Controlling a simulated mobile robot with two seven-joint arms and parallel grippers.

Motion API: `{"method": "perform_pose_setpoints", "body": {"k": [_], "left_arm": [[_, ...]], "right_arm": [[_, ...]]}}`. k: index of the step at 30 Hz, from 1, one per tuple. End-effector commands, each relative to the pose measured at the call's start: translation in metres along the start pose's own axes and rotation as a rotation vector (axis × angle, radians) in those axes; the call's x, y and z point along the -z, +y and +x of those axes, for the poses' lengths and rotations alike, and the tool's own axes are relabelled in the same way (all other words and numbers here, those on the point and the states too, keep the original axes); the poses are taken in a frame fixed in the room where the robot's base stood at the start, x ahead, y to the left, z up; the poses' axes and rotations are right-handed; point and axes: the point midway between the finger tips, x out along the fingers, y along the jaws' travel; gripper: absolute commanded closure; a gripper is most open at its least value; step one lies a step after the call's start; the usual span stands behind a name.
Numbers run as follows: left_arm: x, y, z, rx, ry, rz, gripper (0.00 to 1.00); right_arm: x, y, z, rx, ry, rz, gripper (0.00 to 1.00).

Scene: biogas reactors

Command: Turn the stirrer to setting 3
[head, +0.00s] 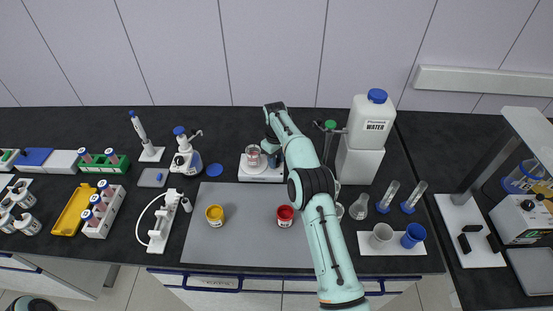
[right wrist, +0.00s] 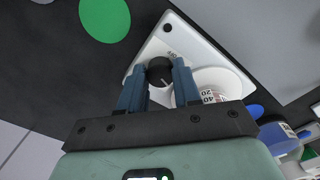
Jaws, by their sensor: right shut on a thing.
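The white stirrer (head: 250,174) stands toward the back of the bench, with a glass beaker (head: 253,155) of reddish contents on its plate. In the right wrist view the stirrer (right wrist: 150,50) shows its black round knob (right wrist: 160,71) with a light pointer line. My right gripper (right wrist: 158,88) is shut on the knob, one blue finger on each side. The scale marks by the knob are mostly hidden and too small to read. In the head view my right arm covers the knob and the fingertips. Only a small part of my left arm shows at the lower left corner; its gripper is not visible.
A grey mat (head: 245,245) holds a yellow-topped jar (head: 215,215) and a red-topped jar (head: 285,215). A white canister (head: 371,122) stands right of my arm. A bottle-top dispenser (head: 185,155) stands to the left. The front of the mat is clear.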

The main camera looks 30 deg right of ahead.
Motion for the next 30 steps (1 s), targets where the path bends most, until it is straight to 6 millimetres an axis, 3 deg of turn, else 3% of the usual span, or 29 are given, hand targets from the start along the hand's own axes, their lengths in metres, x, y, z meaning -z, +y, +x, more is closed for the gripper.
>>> {"method": "perform_pose_setpoints", "body": {"k": [18,30], "left_arm": [[0.0003,0.0003,-0.0003,0.000,0.000,0.000,0.17],[0.0004,0.0002,-0.0003,0.000,0.000,0.000,0.17]], "right_arm": [[0.0021,-0.0007,-0.0018,-0.002,-0.004,0.548,0.98],[0.0024,-0.0005,-0.0025,-0.001,-0.007,0.734,0.98]]}}
